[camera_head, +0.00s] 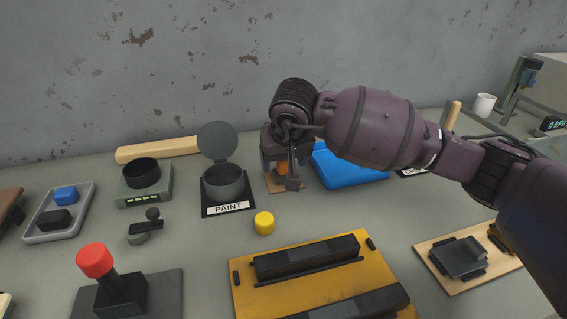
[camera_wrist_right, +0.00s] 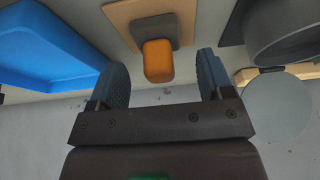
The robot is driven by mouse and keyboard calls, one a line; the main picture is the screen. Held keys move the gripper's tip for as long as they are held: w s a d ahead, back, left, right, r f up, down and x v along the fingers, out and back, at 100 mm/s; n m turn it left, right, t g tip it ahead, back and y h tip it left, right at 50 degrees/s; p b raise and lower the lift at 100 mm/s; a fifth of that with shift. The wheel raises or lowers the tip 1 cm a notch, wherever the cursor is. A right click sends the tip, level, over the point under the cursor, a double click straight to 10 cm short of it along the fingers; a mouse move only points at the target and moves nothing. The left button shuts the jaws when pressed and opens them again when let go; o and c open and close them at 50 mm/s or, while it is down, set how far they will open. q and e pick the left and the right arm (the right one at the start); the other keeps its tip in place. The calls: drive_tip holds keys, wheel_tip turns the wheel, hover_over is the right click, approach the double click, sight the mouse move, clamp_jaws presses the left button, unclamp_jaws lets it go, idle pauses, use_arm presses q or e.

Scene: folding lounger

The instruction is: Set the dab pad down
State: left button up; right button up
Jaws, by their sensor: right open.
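The dab pad, with an orange handle (camera_wrist_right: 158,61) on a grey block (camera_wrist_right: 158,30), rests on a small tan board (camera_wrist_right: 122,14) in the right wrist view. A little of its orange (camera_head: 283,168) shows behind my right gripper in the head view. My right gripper (camera_wrist_right: 160,72) is open, with one finger on each side of the orange handle and visible gaps between. In the head view my right gripper (camera_head: 280,172) points down over the tan board (camera_head: 273,188), and its wrist hides part of the pad. My left gripper is not in view.
A paint pot (camera_head: 223,184) with its lid raised stands just left of the gripper. A blue tray (camera_head: 345,168) lies close on the right. A yellow cylinder (camera_head: 264,223) and a yellow fixture (camera_head: 250,295) are in front. A wooden bar (camera_head: 158,149) lies along the wall.

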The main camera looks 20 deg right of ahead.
drive_tip(key=p+v, duration=0.2)
drive_tip(key=v, duration=0.7)
drive_tip(key=shift+s+r, duration=0.15)
drive_tip(key=shift+r, duration=0.2)
